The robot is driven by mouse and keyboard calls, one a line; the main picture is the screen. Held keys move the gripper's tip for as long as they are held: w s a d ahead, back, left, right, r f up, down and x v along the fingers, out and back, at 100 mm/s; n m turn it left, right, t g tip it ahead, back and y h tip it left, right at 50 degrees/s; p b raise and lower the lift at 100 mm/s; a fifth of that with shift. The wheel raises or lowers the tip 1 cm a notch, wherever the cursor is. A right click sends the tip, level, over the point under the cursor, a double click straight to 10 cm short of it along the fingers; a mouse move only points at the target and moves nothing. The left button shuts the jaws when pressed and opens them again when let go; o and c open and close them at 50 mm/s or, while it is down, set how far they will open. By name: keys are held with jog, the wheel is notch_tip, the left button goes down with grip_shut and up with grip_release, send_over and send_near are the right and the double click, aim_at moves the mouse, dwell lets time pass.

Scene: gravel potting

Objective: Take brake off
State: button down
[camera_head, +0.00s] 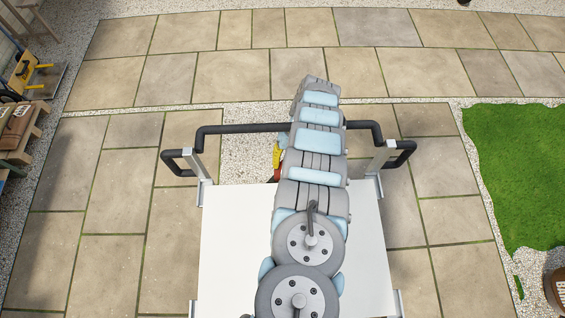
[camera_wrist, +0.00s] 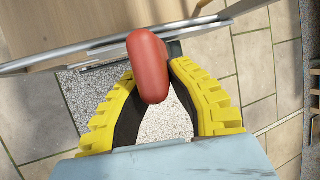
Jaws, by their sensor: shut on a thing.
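A red rounded grip (camera_wrist: 148,62), which looks like the brake handle, stands near the cart's edge. It also shows as a small red patch in the head view (camera_head: 278,175), left of my arm. My gripper (camera_wrist: 154,78) has yellow ribbed fingers with dark pads, shut on the red grip from both sides. In the head view only a bit of my gripper (camera_head: 276,156) shows beside my arm. The cart has a white platform (camera_head: 235,245) and a black push handle (camera_head: 245,129). The lower part of the brake is hidden.
My arm reaches over the platform and hides its middle. Stone paving (camera_head: 110,210) lies around the cart. Grass (camera_head: 520,170) is at the right, with a brown pot (camera_head: 555,288) near the lower right corner. A wooden rack (camera_head: 22,130) stands at the left edge.

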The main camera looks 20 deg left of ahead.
jog(key=shift+w+d+f, duration=0.1)
jog(key=shift+d+f, duration=0.1)
jog(key=shift+d, duration=0.1)
dwell(0.5)
jog(key=c, duration=1)
grip_release()
jog(key=shift+o, duration=0.2)
jog(key=shift+a+r, duration=0.1)
jog(key=shift+r, duration=0.05)
